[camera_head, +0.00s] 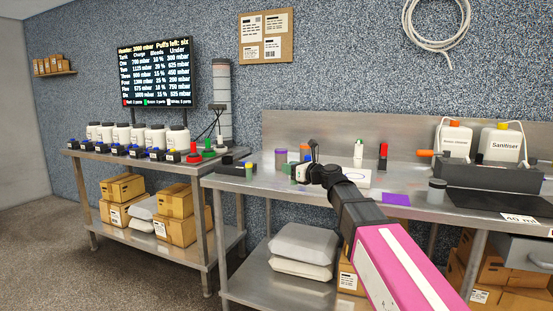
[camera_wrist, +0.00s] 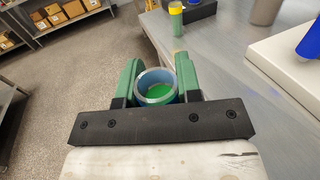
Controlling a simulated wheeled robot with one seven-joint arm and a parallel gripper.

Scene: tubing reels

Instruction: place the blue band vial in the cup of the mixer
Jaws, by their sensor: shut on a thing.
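My gripper (camera_wrist: 159,88) is shut on an open-topped round vial with a blue ring at its top and green inside (camera_wrist: 157,87). The green fingers press it from both sides. The vial is above the floor beside the bench edge in the wrist view. In the head view my gripper (camera_head: 300,172) is over the front of the right bench; the held vial is hard to make out there. A white block with a blue part (camera_wrist: 312,42) stands to the right in the wrist view. I cannot tell whether it is the mixer, and no cup is clearly visible.
A yellow-capped green vial (camera_head: 249,169) stands by a black block on the right bench (camera_head: 225,184). A purple-topped jar (camera_head: 281,163), a red-and-black item (camera_head: 383,156), a purple pad (camera_head: 396,199) and a grey-lidded jar (camera_head: 437,190) are also there.

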